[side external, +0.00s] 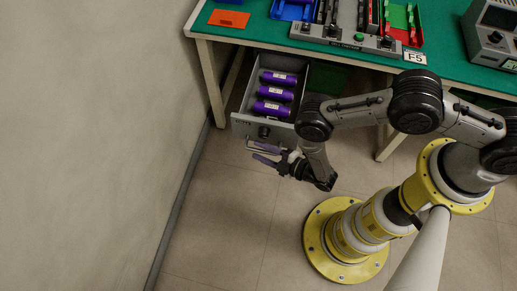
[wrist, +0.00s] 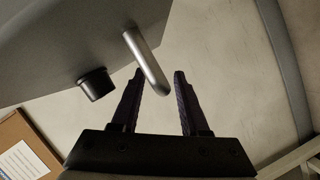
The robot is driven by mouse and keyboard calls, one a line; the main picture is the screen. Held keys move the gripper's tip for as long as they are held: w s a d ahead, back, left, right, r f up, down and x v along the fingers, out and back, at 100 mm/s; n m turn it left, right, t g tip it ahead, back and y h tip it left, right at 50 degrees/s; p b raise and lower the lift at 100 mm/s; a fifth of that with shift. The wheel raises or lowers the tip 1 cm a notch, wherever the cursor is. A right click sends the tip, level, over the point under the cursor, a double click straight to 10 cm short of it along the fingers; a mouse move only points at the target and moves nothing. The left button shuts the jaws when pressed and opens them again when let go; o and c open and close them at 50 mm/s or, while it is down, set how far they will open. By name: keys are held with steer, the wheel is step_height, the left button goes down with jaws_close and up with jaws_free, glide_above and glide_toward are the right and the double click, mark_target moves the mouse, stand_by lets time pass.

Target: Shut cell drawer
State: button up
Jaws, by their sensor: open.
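The cell drawer (side external: 241,122) is a grey box pulled out from under the green bench, with several purple cells (side external: 274,92) lying in it. In the wrist view its grey front (wrist: 60,45) fills the upper left, with a dark round knob (wrist: 96,84) and a silver bar handle (wrist: 146,62). My gripper (side external: 257,152) is just in front of the drawer front, low down. In the wrist view my gripper (wrist: 159,74) is open, and the handle's lower end appears between its two dark fingers. I cannot tell whether they touch the handle.
The green bench top (side external: 275,33) carries an orange sheet (side external: 229,18), a grey fixture panel (side external: 345,38), colored bins and a grey instrument (side external: 492,32). A bare wall (side external: 90,130) stands to the left. The floor before the drawer is clear. A brown board with a white label (wrist: 22,150) shows lower left.

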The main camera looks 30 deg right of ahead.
steer(key=shift+w+a+f, duration=0.15)
steer(key=shift+w+a, duration=0.1)
steer(key=shift+w, duration=0.25)
jaws_close()
stand_by(1.2)
